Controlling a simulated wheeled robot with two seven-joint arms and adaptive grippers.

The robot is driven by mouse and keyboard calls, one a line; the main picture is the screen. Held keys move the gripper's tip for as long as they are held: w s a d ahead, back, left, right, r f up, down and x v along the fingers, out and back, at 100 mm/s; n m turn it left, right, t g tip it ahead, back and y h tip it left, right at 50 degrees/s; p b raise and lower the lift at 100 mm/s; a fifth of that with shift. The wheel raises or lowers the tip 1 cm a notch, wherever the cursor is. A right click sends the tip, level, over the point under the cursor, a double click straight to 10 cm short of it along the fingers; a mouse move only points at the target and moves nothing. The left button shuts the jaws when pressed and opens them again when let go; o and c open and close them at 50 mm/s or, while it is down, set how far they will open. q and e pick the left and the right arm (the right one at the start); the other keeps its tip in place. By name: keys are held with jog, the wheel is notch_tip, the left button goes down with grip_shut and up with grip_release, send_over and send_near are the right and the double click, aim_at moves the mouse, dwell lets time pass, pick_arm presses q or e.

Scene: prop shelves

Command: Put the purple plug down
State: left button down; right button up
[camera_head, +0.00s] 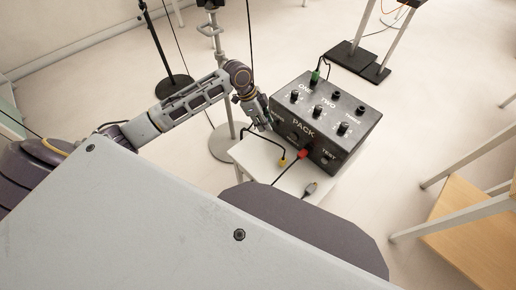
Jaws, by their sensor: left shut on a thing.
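My left gripper (268,126) is at the left side of the black PACK box (325,120), above the back of the small white table. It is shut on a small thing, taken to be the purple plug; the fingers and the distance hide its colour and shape. I cannot tell whether it touches the box. A green plug (315,77) stands in the top of the box. A red plug (304,152) is at its front face. A yellow plug (283,161) and a grey plug (310,189) are on the table. My right gripper is not in view.
The small white table (258,160) has bare top left of and in front of the box. A grey round stand base (227,144) and a black stand base (174,88) are on the floor behind. A wooden shelf (470,225) stands at the right.

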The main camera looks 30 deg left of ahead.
pick_arm(q)
jog(key=shift+w+a+f+m+g+b, duration=0.2)
jog(key=shift+f+m+b, duration=0.4)
jog(key=shift+b, duration=0.2)
jog(key=shift+w+a+f+m+g+b, duration=0.2)
jog(key=shift+f+m+b, duration=0.3)
jog(key=shift+f+b, duration=0.2)
jog(key=a+f+m+b, duration=0.1)
jog(key=b, duration=0.2)
jog(key=w+a+f+m+g+b, duration=0.1)
jog(key=m+b, duration=0.1)
jog(key=a+f+m+g+b, duration=0.1)
jog(key=f+m+b, duration=0.1)
jog(key=b, duration=0.1)
jog(key=shift+w+f+b, duration=0.1)
jog(key=shift+w+b, duration=0.2)
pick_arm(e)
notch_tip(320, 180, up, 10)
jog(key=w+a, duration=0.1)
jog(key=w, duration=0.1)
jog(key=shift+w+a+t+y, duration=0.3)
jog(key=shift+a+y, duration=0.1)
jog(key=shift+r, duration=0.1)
pick_arm(q)
jog(key=shift+f, duration=0.1)
